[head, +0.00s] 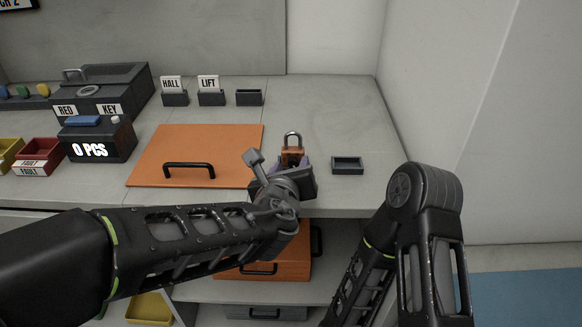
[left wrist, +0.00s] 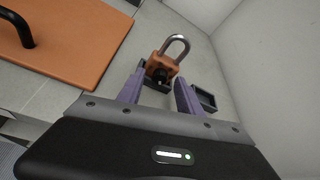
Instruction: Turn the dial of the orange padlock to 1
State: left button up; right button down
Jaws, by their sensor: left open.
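The orange padlock (head: 292,154) stands upright on the counter with its silver shackle up, just beyond my left gripper. In the left wrist view the padlock (left wrist: 163,65) has a dark dial (left wrist: 160,77) low on its near face, and it sits at a dark tray (left wrist: 152,87). My left gripper (left wrist: 157,90) is open, its two purple fingers pointing at the padlock, one to each side of the dial. The fingers appear short of the padlock, with nothing between them. The dial's number cannot be read. My right arm shows, but its gripper is out of view.
A small empty dark tray (head: 347,165) lies right of the padlock. An orange panel with a black handle (head: 188,171) lies to the left. Behind are holders with HALL (head: 171,84) and LIFT (head: 208,83) cards.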

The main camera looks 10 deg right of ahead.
pick_arm(q)
jog(key=shift+c, duration=0.5)
grip_shut()
